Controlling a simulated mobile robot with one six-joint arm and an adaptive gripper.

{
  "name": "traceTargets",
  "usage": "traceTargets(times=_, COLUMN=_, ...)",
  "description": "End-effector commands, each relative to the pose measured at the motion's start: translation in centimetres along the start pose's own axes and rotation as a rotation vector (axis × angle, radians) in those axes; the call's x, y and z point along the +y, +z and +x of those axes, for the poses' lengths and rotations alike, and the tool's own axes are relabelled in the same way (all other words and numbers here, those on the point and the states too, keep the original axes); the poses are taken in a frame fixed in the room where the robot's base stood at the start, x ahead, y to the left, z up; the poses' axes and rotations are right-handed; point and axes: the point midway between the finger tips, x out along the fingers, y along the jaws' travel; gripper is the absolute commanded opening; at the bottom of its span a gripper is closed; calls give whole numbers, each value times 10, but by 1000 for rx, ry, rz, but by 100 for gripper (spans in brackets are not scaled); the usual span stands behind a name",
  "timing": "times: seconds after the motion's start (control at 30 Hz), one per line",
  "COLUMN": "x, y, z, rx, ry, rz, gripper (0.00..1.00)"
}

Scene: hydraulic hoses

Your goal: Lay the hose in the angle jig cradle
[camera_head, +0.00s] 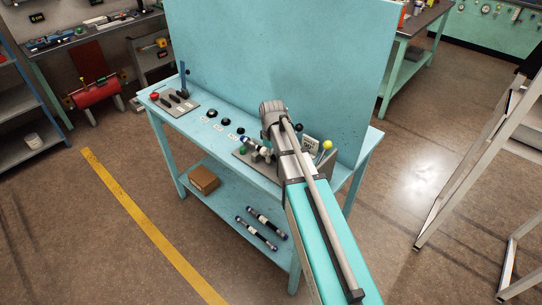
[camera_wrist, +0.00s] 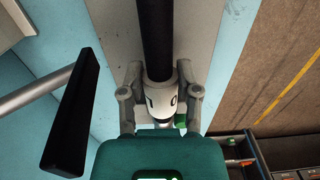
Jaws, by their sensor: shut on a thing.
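My gripper (camera_wrist: 160,85) is shut on a hose (camera_wrist: 155,35). In the wrist view the fingers grip both sides of its white collar, and the black hose runs away toward the top of the picture. In the head view part of the hose (camera_head: 257,147) shows left of my arm, close over the bench top. A grey plate (camera_head: 241,156) lies under it, and a grey surface also shows beneath the hose in the wrist view (camera_wrist: 206,25). My arm hides much of this plate, and I cannot tell whether the hose touches a cradle.
A yellow-knobbed lever (camera_head: 327,146) and a small sign (camera_head: 310,144) stand right of my arm. A tall panel (camera_head: 290,60) backs the bench. A lever box (camera_head: 176,103) sits at the bench's left end. Two hoses (camera_head: 257,232) (camera_head: 267,222) and a cardboard box (camera_head: 203,180) lie on the lower shelf.

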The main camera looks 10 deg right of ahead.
Motion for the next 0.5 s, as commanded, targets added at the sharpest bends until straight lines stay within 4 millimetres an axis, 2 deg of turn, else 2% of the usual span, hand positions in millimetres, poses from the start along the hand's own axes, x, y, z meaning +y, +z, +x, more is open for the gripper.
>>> traceTargets(times=0.23, x=0, y=0, z=0, rx=0, ry=0, rz=0, gripper=0)
traceTargets(times=0.27, x=0, y=0, z=0, rx=0, ry=0, rz=0, gripper=48)
traceTargets(times=0.43, x=0, y=0, z=0, rx=0, ry=0, rz=0, gripper=80)
traceTargets(times=0.5, x=0, y=0, z=0, rx=0, ry=0, rz=0, gripper=83)
